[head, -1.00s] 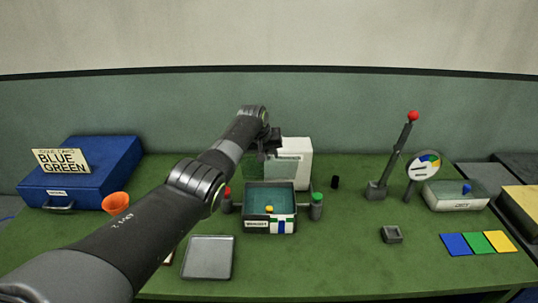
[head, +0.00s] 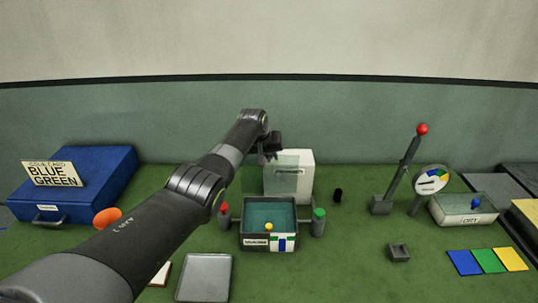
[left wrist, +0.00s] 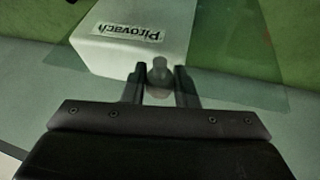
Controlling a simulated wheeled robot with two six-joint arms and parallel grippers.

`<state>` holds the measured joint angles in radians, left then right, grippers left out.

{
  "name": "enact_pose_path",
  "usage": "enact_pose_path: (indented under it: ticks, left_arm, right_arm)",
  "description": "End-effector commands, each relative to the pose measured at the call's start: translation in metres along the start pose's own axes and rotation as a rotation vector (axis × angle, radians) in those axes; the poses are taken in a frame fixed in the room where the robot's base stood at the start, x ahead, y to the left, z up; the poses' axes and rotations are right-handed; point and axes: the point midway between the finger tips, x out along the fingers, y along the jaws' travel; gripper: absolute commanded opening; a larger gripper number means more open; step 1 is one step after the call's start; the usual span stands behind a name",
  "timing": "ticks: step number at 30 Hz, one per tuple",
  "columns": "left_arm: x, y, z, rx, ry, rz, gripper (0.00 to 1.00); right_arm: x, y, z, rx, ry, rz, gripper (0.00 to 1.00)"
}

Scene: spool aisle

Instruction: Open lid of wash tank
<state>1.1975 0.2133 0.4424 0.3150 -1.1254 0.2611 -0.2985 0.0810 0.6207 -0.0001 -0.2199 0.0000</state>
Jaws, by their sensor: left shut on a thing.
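The wash tank (head: 255,243) is a small open-topped box with dark rims, blue-green inside, in the middle of the bench in the head view. A yellow piece (head: 269,227) shows in it. Its clear lid (head: 254,180) stands raised at the tank's back, in front of a white box. My left gripper (head: 272,152) is at the lid's upper part. In the left wrist view its two fingers (left wrist: 160,88) are shut on a grey knob (left wrist: 160,70), with the clear panel spread around it. My right gripper is not in view.
The white box (head: 305,175) stands close behind the lid. A red-topped post (head: 224,215) and a green-topped post (head: 319,222) flank the tank. A grey tray (head: 205,278) lies in front. A red-knobbed lever (head: 405,165) and a round dial (head: 431,179) stand at right.

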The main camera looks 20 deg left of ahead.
Motion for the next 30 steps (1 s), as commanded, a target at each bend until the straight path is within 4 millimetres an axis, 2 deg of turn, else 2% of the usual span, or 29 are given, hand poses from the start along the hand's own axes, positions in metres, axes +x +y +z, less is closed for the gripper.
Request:
enact_pose_path:
  ticks: [10,11,15,25,30]
  left_arm:
    - [-0.0028,0.0005,-0.0047,0.006,0.014,0.001,0.00]
    - [-0.0028,0.0005,-0.0047,0.006,0.014,0.001,0.30]
    - [-0.0021,0.0004,-0.0034,0.004,0.010,0.001,0.46]
    - [-0.0021,0.0003,-0.0016,0.002,0.004,0.001,0.46]
    - [-0.0098,0.0004,-0.0025,0.002,0.005,0.002,0.46]
  right_arm:
    - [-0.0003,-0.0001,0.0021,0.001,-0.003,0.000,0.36]
    - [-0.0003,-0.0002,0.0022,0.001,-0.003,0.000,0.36]
    - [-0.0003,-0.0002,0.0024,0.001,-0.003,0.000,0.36]
    - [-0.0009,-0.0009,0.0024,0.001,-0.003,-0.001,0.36]
    - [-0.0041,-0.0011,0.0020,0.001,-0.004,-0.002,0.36]
